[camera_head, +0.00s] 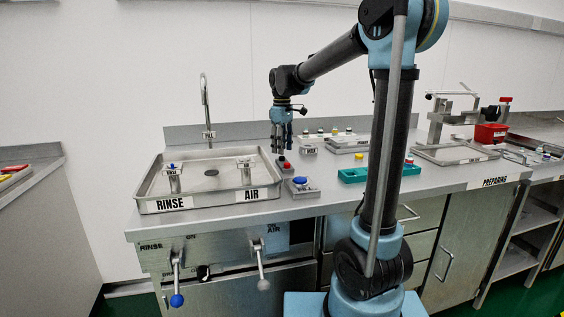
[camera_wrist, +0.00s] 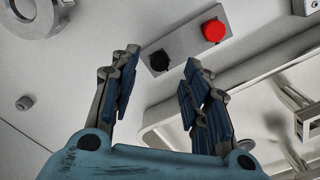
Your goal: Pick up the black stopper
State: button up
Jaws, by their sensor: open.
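The black stopper (camera_wrist: 159,61) sits in a grey metal holder (camera_wrist: 183,45) in the wrist view, beside a red stopper (camera_wrist: 213,31). My gripper (camera_wrist: 161,70) is open and empty, with its blue-padded fingers apart. The black stopper shows between and beyond the two fingertips. In the head view my gripper (camera_head: 282,148) points down above the counter, over the red stopper (camera_head: 287,166). The black stopper cannot be made out clearly there. The gap between fingertips and stopper is hard to judge.
A steel sink tray (camera_head: 196,202) marked RINSE and AIR stands left of my gripper. A blue stopper (camera_head: 300,181) in its holder is in front. A green rack (camera_head: 352,175) lies to the right. A red bin (camera_head: 490,133) stands farther right.

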aim_at(282, 157)
jog(key=shift+f, duration=1.8)
jog(key=shift+c, duration=0.6)
jog(key=c, duration=0.7)
